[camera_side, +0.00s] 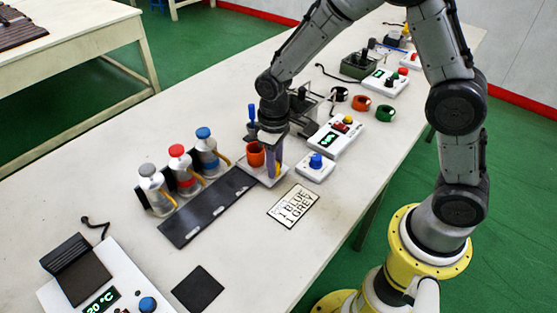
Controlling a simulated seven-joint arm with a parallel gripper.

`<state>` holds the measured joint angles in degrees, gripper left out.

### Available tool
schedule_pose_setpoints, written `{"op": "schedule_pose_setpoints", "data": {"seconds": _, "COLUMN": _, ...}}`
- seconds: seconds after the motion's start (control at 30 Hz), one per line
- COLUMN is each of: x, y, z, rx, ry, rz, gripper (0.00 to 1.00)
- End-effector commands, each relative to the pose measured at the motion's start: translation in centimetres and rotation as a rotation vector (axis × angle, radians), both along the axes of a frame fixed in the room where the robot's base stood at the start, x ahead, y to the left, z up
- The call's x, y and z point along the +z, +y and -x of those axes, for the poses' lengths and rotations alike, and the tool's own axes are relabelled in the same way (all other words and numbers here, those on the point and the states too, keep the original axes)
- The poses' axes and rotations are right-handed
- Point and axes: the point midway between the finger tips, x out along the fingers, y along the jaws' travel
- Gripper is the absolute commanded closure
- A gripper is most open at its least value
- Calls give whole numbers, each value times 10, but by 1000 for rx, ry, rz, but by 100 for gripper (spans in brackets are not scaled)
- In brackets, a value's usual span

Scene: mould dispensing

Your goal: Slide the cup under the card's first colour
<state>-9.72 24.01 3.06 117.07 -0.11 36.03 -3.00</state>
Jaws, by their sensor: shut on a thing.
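An orange cup (256,156) stands upright at the right end of the row of dispensers, over a pale square plate (249,174). My gripper (264,158) points down at the cup and is shut on it, its fingers partly hiding it. Three dispensers stand to the left: one grey-capped (155,191), one red-capped (183,168) and one blue-capped (208,151), the blue one nearest the cup. A dark rail (207,209) runs in front of them. The card (293,206) lies flat to the right of the rail. Its lines appear to read "1 BLUE" and "1 GREEN".
A white box with a blue button (315,167) and one with a green display (336,137) stand right of my gripper. A dark square pad (198,289) and a heater-like unit (103,289) are at the front left.

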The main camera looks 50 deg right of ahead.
Motion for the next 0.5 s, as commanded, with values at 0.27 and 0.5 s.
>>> {"op": "schedule_pose_setpoints", "data": {"seconds": 0.27, "x": 1, "y": 68, "z": -2, "rx": 8, "ry": -7, "rz": -4, "gripper": 100}}
{"op": "schedule_pose_setpoints", "data": {"seconds": 0.5, "x": 1, "y": 88, "z": -1, "rx": 1, "ry": -7, "rz": -4, "gripper": 100}}
